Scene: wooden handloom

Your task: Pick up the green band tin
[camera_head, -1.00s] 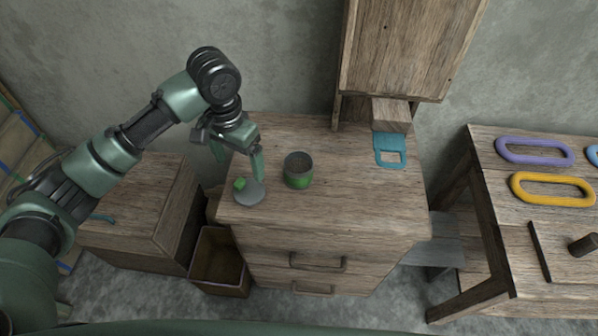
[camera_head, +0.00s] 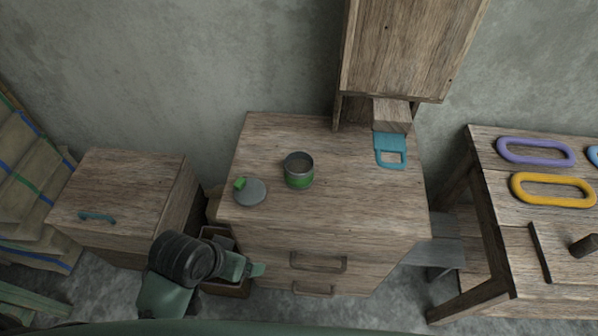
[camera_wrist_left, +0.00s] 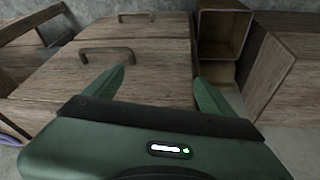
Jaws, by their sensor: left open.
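The green band tin (camera_head: 298,171) stands upright and open-topped on the wooden cabinet top. It is a grey cylinder with a green band near its base. A round grey lid (camera_head: 250,192) with a green knob lies just to its left. My left gripper (camera_head: 256,271) is low in front of the cabinet's drawers, below and apart from the tin. In the left wrist view its two green fingers (camera_wrist_left: 158,88) are spread with nothing between them, facing the drawer fronts. The tin is not seen in the wrist view. My right gripper is not in view.
The drawer cabinet (camera_head: 345,222) has metal handles on its front. A teal handled tool (camera_head: 390,151) lies at its back right. A wooden bin (camera_head: 226,288) is on the floor at left. A table with a yellow ring (camera_head: 552,190) stands right.

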